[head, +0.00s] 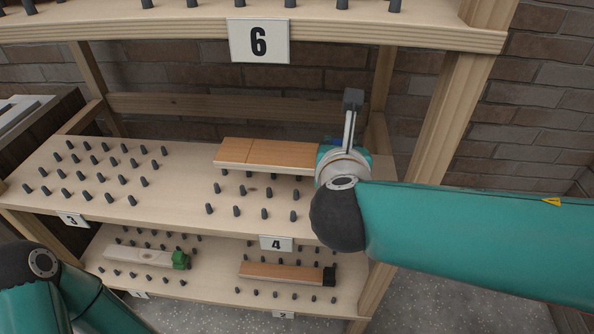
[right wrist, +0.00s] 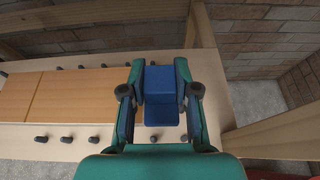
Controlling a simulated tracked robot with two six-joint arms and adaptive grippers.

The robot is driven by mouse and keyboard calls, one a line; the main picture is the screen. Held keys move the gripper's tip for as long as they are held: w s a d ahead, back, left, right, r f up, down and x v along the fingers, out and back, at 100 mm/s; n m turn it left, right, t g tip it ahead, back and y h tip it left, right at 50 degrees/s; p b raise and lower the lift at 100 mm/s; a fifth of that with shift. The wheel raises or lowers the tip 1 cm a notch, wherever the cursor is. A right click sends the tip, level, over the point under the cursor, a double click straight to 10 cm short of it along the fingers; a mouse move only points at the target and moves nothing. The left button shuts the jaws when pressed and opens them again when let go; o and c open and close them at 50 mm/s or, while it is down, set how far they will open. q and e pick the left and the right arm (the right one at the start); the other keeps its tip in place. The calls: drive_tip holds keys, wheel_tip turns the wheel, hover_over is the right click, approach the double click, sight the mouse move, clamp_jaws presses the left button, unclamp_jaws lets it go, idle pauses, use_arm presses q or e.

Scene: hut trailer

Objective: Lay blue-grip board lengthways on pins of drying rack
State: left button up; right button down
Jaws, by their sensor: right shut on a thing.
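The blue-grip board (head: 268,153) is a flat orange-brown plank with a pale edge. It lies level, lengthways along the back part of the section marked 4 on the drying rack (head: 150,203). Its blue grip (right wrist: 160,80) is at its right end. My right gripper (right wrist: 160,92) is shut on this grip, one finger on each side; in the head view my wrist mostly hides it. Dark pins (head: 265,213) show in front of the board. I cannot tell whether it touches the pins beneath it. My left arm shows at lower left, its gripper out of view.
Section 3 (head: 105,170) at left has bare pins. On the lower shelf lie a green-grip board (head: 145,256) and a black-grip board (head: 285,273). The upper shelf (head: 130,30), marked 6, overhangs. A wooden post (head: 440,120) stands right of the grip, before a brick wall.

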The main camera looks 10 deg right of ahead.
drive_tip(key=f, duration=0.2)
drive_tip(key=f+b, duration=0.1)
drive_tip(key=f, duration=0.1)
drive_tip(key=shift+w+a+f, duration=0.2)
drive_tip(key=shift+f, duration=0.1)
drive_tip(key=shift+f+b, duration=1.15)
drive_tip(key=shift+f, duration=1)
drive_tip(key=c, duration=0.9)
unclamp_jaws()
drive_tip(key=shift+o, duration=0.2)
drive_tip(key=shift+s+a+r, duration=0.1)
